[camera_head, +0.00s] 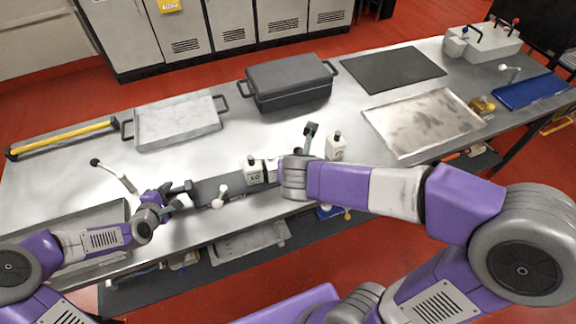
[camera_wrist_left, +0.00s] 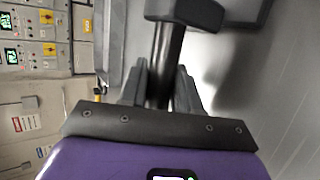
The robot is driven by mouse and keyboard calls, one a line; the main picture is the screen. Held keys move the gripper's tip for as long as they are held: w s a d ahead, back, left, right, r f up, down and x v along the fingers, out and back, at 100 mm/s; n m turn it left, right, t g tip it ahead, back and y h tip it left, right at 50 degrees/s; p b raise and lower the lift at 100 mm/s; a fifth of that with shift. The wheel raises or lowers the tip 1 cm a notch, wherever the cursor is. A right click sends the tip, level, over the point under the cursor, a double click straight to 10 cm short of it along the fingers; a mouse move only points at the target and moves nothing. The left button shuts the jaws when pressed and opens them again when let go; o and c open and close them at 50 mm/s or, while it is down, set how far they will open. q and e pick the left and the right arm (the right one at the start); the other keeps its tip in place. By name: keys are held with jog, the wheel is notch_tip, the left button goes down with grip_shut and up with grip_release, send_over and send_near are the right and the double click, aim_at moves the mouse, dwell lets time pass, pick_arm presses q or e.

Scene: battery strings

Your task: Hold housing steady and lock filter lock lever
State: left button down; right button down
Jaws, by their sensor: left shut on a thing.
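A long dark grey housing (camera_head: 208,188) lies near the front edge of the table. My left gripper (camera_head: 170,200) is at its left end, shut on a dark handle (camera_head: 181,187). In the left wrist view the gripper (camera_wrist_left: 160,90) has its two fingers on either side of a black post (camera_wrist_left: 166,60) with a wide block on top. A white-knobbed lever (camera_head: 220,194) stands in front of the housing; I cannot tell whether it is the lock lever.
Two white labelled bottles stand near the right wrist, one at the housing (camera_head: 253,171), one behind (camera_head: 336,146). Behind are a grey tray (camera_head: 178,125) and a dark lidded box (camera_head: 288,82). Bare table lies between them and the housing.

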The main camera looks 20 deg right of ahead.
pick_arm(q)
jog(key=shift+s+f, duration=0.3)
jog(key=shift+f, duration=0.15)
jog(key=c, duration=0.8)
grip_release()
jog(key=shift+w, duration=0.15)
jog(key=shift+c, duration=0.2)
jog(key=shift+o, duration=0.6)
jog(key=shift+a, duration=0.1)
jog(key=shift+w+r, duration=0.1)
jog(key=shift+r, duration=0.1)
jog(key=v, duration=1.2)
